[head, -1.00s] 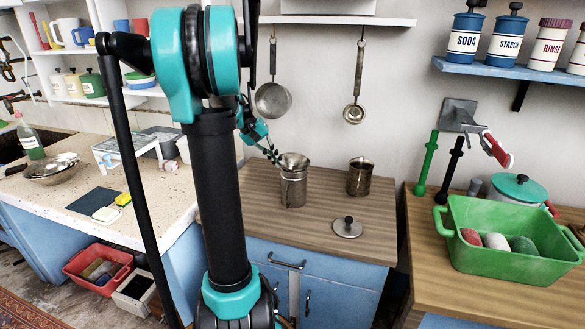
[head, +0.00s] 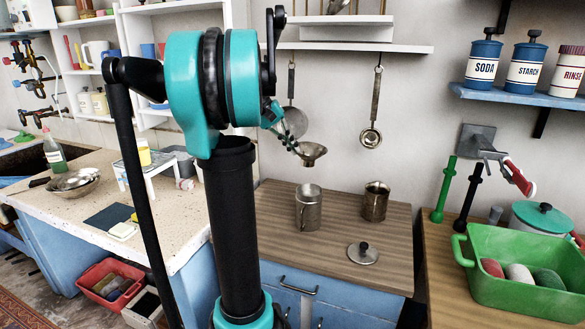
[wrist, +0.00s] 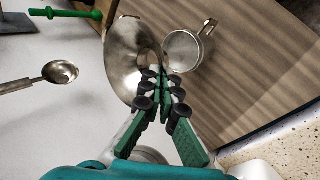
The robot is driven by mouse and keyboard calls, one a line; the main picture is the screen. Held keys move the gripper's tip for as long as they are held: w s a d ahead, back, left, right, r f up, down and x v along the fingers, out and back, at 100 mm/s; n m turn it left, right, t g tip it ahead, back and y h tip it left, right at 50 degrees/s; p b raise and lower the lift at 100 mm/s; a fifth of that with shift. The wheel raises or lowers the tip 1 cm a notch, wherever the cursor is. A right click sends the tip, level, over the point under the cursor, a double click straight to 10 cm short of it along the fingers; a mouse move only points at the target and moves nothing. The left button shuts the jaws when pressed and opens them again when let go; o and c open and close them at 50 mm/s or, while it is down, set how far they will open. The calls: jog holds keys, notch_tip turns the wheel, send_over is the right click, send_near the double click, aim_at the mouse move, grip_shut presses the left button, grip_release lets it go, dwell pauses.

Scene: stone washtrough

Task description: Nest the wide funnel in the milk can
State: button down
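My gripper (head: 293,143) is shut on the side of a metal wide funnel (head: 313,154), which it holds up in the air. The wrist view shows the fingers (wrist: 161,85) pinching the edge of the funnel (wrist: 130,50). A metal can with a side handle (head: 309,208), which looks like the milk can, stands upright and open on the wooden counter. The funnel is above it in the head view, with a clear gap between them. In the wrist view the open can (wrist: 184,51) is just right of the funnel; its inside looks empty.
A second metal vessel (head: 375,203) stands right of the can. A round knobbed lid (head: 362,254) lies in front on the wooden counter (head: 335,230). A ladle (head: 371,136) and a strainer hang on the wall behind. A green tub (head: 525,290) stands on the right counter.

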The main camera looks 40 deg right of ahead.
notch_tip(320, 180, up, 6)
notch_tip(320, 180, down, 12)
jog(key=h, duration=0.1)
jog(key=shift+s+f+n, duration=0.15)
jog(key=shift+f+n, duration=0.05)
jog(key=shift+n, duration=0.1)
dwell(0.5)
jog(key=shift+f, duration=0.95)
dwell(1.2)
jog(key=shift+f, duration=0.35)
jog(key=shift+f, duration=0.35)
jog(key=shift+f, duration=0.3)
jog(key=shift+f, duration=1.45)
dwell(0.8)
jog(key=c, duration=2.3)
grip_release()
